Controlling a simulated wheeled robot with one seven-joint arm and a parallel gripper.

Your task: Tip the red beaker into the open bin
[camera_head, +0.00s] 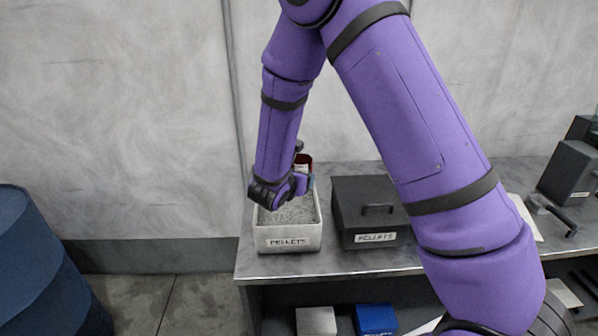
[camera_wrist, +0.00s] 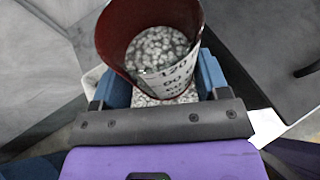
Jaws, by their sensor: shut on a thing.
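The red beaker (camera_head: 303,160) is mostly hidden behind my wrist in the head view. In the wrist view the beaker (camera_wrist: 120,40) has a white scale with numbers, and grey-white pellets (camera_wrist: 158,50) lie inside it. My gripper (camera_wrist: 155,82) is shut on the beaker, with a blue finger on each side. It holds the beaker above the open bin (camera_head: 289,238), a white box labelled PELLETS. Grey pellets (camera_head: 300,209) cover the inside of the bin. The head view does not clearly show how far the beaker is tilted.
A dark lidded bin (camera_head: 365,215) labelled PELLETS, with a handle on top, stands right of the open bin on the grey bench (camera_head: 380,262). A blue barrel (camera_head: 40,270) stands on the floor at left. White and blue boxes (camera_head: 376,319) sit below the bench.

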